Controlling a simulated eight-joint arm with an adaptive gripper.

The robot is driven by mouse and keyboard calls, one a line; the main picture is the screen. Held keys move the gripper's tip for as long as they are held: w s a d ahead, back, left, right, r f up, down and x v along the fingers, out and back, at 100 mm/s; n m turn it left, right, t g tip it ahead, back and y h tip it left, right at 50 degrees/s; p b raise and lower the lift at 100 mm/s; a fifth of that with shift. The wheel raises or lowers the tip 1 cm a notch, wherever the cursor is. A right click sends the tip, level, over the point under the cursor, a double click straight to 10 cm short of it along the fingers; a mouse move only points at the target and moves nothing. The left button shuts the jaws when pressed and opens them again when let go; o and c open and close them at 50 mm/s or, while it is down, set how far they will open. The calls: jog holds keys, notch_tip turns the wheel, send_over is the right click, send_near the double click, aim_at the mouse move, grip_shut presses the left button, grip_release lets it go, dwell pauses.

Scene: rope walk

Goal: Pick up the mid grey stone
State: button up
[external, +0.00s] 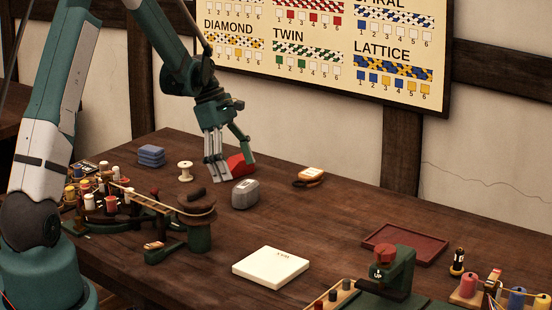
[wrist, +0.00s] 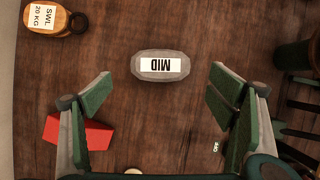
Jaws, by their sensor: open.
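The mid grey stone (external: 245,193) is a rounded grey block on the dark wooden table in the external view. In the wrist view the stone (wrist: 161,66) shows a white label reading MID, upside down, at top centre. My gripper (external: 222,170) is open and empty, behind and to the left of the stone in the external view. In the wrist view its two green-padded fingers (wrist: 157,95) are spread wide, with the stone beyond their tips, between their lines and apart from both.
A red block (wrist: 78,133) lies by the left finger; it also shows behind my gripper (external: 238,165). A wooden block labelled SWL 20 KG (wrist: 45,17) lies farther off. A white spool (external: 185,171), a green braiding stand (external: 198,225), a white slab (external: 270,267) and a red tray (external: 404,244) surround clear table.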

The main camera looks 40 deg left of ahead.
aim_at(243, 183)
jog(key=shift+f, duration=0.1)
jog(key=shift+x, duration=1.2)
jog(key=shift+d+f, duration=0.1)
jog(key=shift+b+x, duration=0.7)
jog(key=shift+x, duration=1.75)
jog(key=shift+d, duration=0.1)
jog(key=c, duration=1.3)
jog(key=shift+c, duration=0.2)
jog(key=shift+r+p, duration=0.8)
jog(key=shift+r, duration=4.3)
